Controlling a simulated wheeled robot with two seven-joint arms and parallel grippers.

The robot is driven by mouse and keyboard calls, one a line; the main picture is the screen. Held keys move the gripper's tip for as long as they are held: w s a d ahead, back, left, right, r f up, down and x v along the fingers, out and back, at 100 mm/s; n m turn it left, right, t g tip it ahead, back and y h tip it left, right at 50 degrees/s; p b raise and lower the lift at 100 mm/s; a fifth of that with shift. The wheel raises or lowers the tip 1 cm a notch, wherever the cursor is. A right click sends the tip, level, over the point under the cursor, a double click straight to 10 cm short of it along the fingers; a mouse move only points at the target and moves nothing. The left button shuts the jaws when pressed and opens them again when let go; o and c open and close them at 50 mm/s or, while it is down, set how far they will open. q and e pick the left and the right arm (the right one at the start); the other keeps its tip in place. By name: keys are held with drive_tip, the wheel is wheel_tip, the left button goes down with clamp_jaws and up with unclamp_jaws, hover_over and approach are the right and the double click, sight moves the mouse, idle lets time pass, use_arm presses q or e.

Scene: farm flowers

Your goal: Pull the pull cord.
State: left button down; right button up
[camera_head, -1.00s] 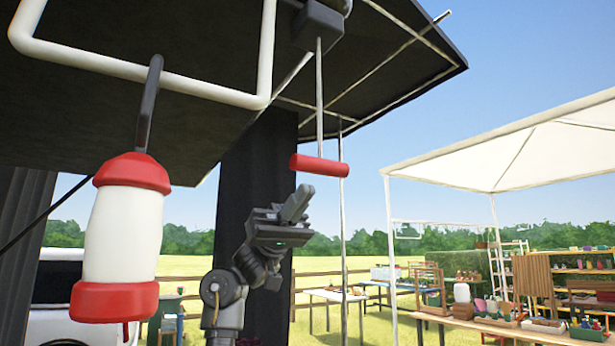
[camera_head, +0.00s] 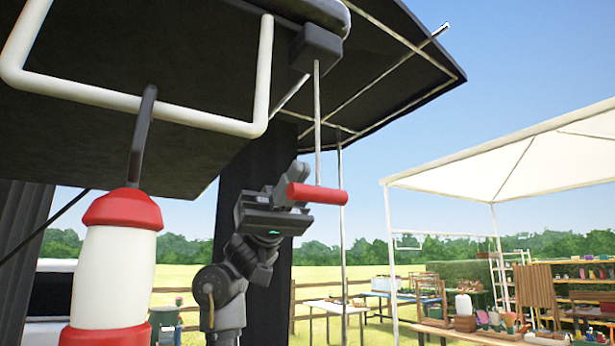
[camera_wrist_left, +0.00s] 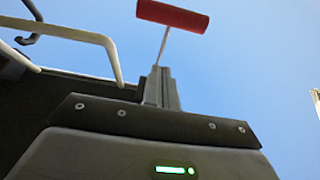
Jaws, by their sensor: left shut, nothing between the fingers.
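The pull cord is a thin pale cord (camera_head: 317,120) that hangs from a dark box (camera_head: 315,47) under the black awning. A red cylindrical handle (camera_head: 316,194) is at its lower end. In the left wrist view the red handle (camera_wrist_left: 173,15) is beyond the fingertips, with the cord running behind them. My left gripper (camera_head: 298,170) is shut and empty, pointing up beside the handle's left end. In the head view its fingers appear partly behind the handle; I cannot tell whether they touch it. My right gripper is not in view.
A red and white lantern-like object (camera_head: 114,262) hangs from a dark hook at the left. A white tubular frame (camera_head: 135,117) is above it. A white canopy (camera_head: 530,155) and tables with goods stand at the right. Open sky is right of the handle.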

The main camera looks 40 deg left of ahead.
sight(307, 190)
use_arm(q)
drive_tip(key=d+f+p, duration=0.1)
drive_tip(key=s+d+f, duration=0.1)
drive_tip(key=d, duration=0.1)
drive_tip(key=shift+d+f+p, duration=0.1)
drive_tip(key=shift+p, duration=0.3)
drive_tip(key=shift+s+d, duration=0.1)
drive_tip(key=shift+d, duration=0.1)
